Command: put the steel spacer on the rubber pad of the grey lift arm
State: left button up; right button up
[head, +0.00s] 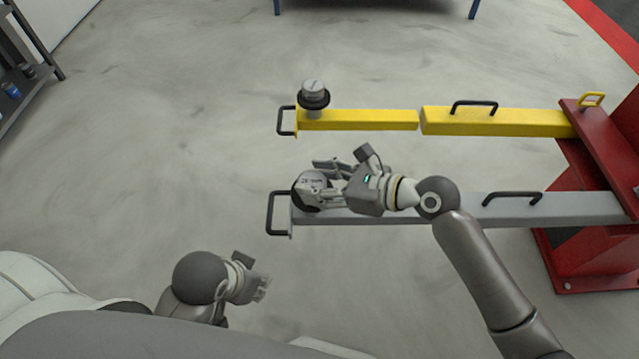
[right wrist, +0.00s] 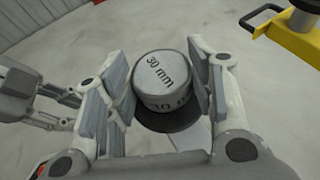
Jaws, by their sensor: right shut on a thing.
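The steel spacer (head: 312,180) is a short silver cylinder; the right wrist view shows it marked 30 mm (right wrist: 163,77). My right gripper (head: 322,181) is shut on it, with fingers on both sides. The black round rubber pad (head: 296,193) at the left end of the grey lift arm (head: 390,211) is directly under the spacer, mostly hidden by it and the gripper. The pad also shows below the spacer in the right wrist view (right wrist: 172,143). I cannot tell whether spacer and pad touch. My left gripper (head: 262,288) is low in the head view, away from the lift arms; its opening is unclear.
A yellow lift arm (head: 360,120) runs behind the grey one, with a silver cylinder (head: 313,88) on its black pad. Black handles stick out from both arms. A red post base (head: 600,150) stands at right.

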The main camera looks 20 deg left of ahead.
aim_at(313, 181)
pick_arm(q)
jog(key=shift+r, duration=0.15)
pick_arm(e)
jog(key=shift+f, duration=0.15)
jog(key=o, duration=1.2)
jog(key=shift+d, duration=0.15)
jog(key=p+v, duration=0.1)
jog(key=v, duration=0.2)
pick_arm(q)
jog(key=p+x, duration=0.2)
jog(key=x, duration=0.5)
jog(key=shift+s+f, duration=0.3)
jog(key=shift+f, duration=0.05)
pick_arm(e)
jog(key=v, duration=0.9)
pick_arm(q)
jog(key=shift+d, duration=0.1)
